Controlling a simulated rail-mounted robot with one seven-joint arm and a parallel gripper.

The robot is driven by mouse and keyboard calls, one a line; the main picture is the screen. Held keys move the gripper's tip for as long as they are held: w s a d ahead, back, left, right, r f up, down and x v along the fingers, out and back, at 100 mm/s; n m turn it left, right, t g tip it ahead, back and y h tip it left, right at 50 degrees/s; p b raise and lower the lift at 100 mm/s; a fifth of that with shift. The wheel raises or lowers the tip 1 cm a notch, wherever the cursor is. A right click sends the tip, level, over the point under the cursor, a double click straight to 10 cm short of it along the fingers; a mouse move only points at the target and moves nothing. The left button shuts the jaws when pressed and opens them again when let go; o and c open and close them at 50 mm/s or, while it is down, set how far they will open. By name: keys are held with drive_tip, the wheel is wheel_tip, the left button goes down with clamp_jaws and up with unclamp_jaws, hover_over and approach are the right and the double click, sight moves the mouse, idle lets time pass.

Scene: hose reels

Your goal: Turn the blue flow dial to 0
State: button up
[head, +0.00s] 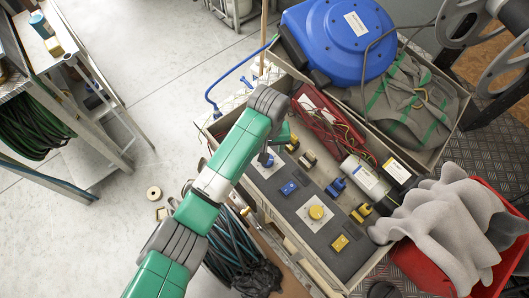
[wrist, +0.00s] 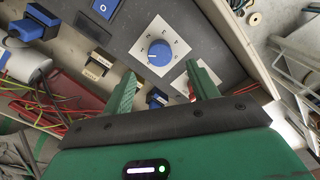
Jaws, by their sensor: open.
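The blue flow dial (wrist: 160,53) is a round knob on a square white plate (wrist: 143,46) with small marks, set in a dark grey panel. A pale line on the knob points roughly left in the wrist view; I cannot read which number it meets. In the head view the dial (head: 266,161) shows just below the end of my arm, partly hidden. My gripper (wrist: 163,84) is open and empty. Its two green fingers stand apart on either side below the dial, which appears beyond the fingertips. No contact shows.

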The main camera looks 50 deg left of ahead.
wheel_tip(320, 180, down, 7)
drive_tip(key=shift+f+b, duration=0.2)
drive_tip(key=shift+b, duration=0.9)
drive_tip(key=shift+c, duration=0.5)
drive_tip(key=c, duration=0.9)
drive_tip(key=shift+d+r+n+p, duration=0.15)
drive_tip(key=shift+r+n+p, duration=0.2)
drive_tip(key=shift+p, duration=0.9)
drive_tip(key=shift+n+p, duration=0.75)
drive_tip(key=shift+p, duration=0.5)
drive_tip(key=n+p, duration=0.2)
drive_tip(key=n, duration=0.1)
drive_tip(key=shift+w+f, duration=0.1)
drive_tip(key=shift+f, duration=0.1)
drive_tip(key=n+p, duration=0.1)
drive_tip(key=n, duration=0.3)
drive_tip(key=shift+w, duration=0.1)
drive_tip(key=shift+n, duration=0.5)
